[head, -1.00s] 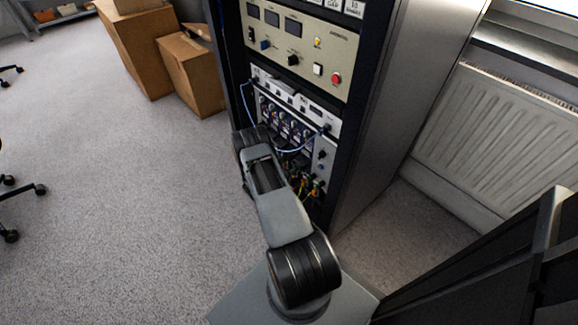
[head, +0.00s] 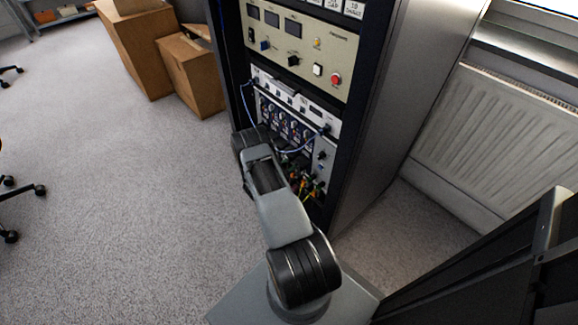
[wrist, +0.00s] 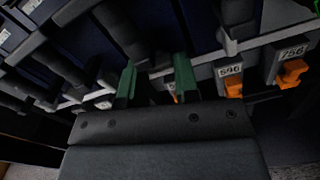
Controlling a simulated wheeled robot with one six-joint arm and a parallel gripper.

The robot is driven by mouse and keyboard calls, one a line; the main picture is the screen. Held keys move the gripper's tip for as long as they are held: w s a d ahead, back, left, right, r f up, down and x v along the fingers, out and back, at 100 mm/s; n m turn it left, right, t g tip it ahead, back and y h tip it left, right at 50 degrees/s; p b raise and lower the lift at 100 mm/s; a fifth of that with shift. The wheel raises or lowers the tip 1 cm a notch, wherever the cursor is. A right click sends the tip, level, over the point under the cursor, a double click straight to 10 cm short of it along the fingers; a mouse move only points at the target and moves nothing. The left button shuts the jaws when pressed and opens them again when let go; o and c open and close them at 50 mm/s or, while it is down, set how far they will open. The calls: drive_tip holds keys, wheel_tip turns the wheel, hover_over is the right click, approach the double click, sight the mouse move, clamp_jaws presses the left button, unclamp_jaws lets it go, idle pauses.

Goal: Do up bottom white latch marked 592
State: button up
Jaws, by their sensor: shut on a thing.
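In the wrist view my gripper (wrist: 155,78) has two green fingertips astride a dark, narrow part under a light rail, and it is shut on that part. A small white label with an orange piece beside it shows between the fingers, but the right finger covers most of it, so I cannot read 592. In the head view my arm reaches down to the lower part of the rack (head: 365,130), and its own links hide the gripper and the latch.
To the right in the wrist view are labels 590 (wrist: 230,70) and 756 (wrist: 292,52), with orange pieces below them. Blue cables (head: 300,147) hang across the rack front. Cardboard boxes (head: 190,75) stand left of the rack, a radiator (head: 500,140) right. Carpet on the left is open.

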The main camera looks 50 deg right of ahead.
idle(0.9)
drive_tip(key=o, duration=0.9)
drive_tip(key=w+a+p, duration=0.1)
drive_tip(key=a+p, duration=0.1)
drive_tip(key=a, duration=1.1)
drive_tip(key=shift+w+a, duration=0.25)
drive_tip(key=shift+a, duration=0.15)
